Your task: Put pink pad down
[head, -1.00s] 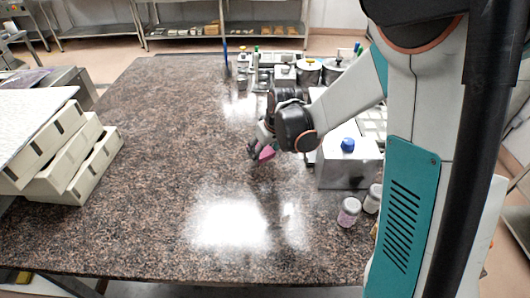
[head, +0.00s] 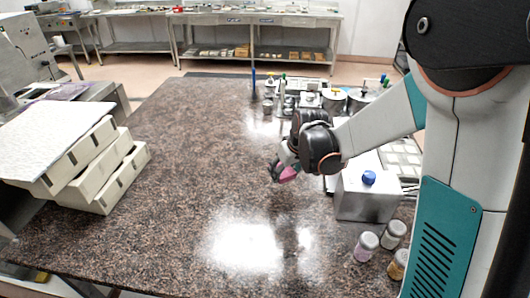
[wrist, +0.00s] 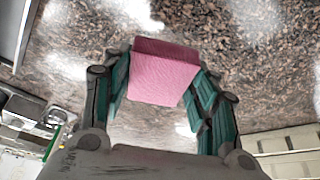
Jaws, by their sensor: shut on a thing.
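The pink pad (wrist: 163,73) is a small block held between the fingers of my gripper (wrist: 160,95) in the wrist view. The teal-lined fingers press on its two sides. In the head view the pad (head: 289,175) shows at the tip of my gripper (head: 281,171), partly hidden by the fingers. The speckled brown stone table (head: 170,165) lies beneath. The pad appears to be above the table surface, but the exact gap cannot be told.
A metal box with a blue knob (head: 369,178) stands right of my gripper. Lidded jars (head: 366,246) stand at the front right. Stacked cream trays (head: 85,165) are at the left. Metal pots (head: 333,99) and bottles stand at the back. The table's middle and left are clear.

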